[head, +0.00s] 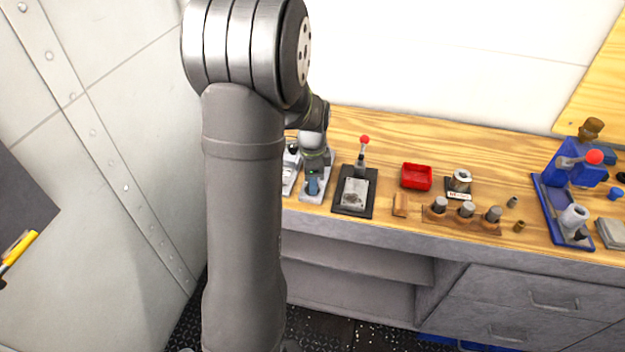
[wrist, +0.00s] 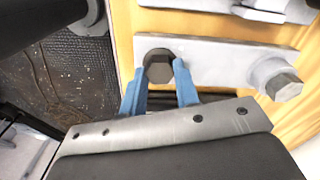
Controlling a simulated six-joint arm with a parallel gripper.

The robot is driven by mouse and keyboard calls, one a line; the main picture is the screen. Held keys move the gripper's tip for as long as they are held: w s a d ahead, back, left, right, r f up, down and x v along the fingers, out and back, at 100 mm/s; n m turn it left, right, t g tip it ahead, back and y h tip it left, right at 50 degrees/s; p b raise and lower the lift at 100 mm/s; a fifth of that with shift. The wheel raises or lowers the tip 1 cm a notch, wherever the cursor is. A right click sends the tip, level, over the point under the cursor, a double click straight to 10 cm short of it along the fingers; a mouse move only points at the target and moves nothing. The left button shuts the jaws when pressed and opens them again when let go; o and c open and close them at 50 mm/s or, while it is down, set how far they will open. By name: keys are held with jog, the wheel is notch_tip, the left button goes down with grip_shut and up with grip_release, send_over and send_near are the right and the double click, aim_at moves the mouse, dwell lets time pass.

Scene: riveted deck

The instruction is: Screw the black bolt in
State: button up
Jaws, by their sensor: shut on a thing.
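The black bolt (wrist: 158,64) shows its dark hex head in the wrist view, at the left end of a light grey metal plate (wrist: 215,62). My gripper (wrist: 160,84) has its two blue fingers closed on either side of the bolt head. The bolt's shank is hidden, so I cannot tell how deep it sits. In the head view my gripper (head: 313,186) points down over the grey plate (head: 319,195) at the left end of the bench, and the bolt is hidden there.
A grey hex bolt (wrist: 280,82) stands at the plate's right end. Right of my gripper are a black-based fixture with a red-knobbed lever (head: 355,190), a red tray (head: 416,177), a wooden holder with cylinders (head: 462,219) and a blue press (head: 555,205).

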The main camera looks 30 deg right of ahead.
jog(key=m, duration=0.6)
jog(key=shift+d+r+m, duration=0.1)
jog(key=shift+r+m, duration=0.05)
jog(key=shift+m, duration=0.15)
jog(key=m, duration=0.6)
dwell(0.4)
jog(key=o, duration=1)
jog(key=shift+c, duration=0.2)
notch_tip(320, 180, up, 17)
jog(key=shift+r, duration=0.15)
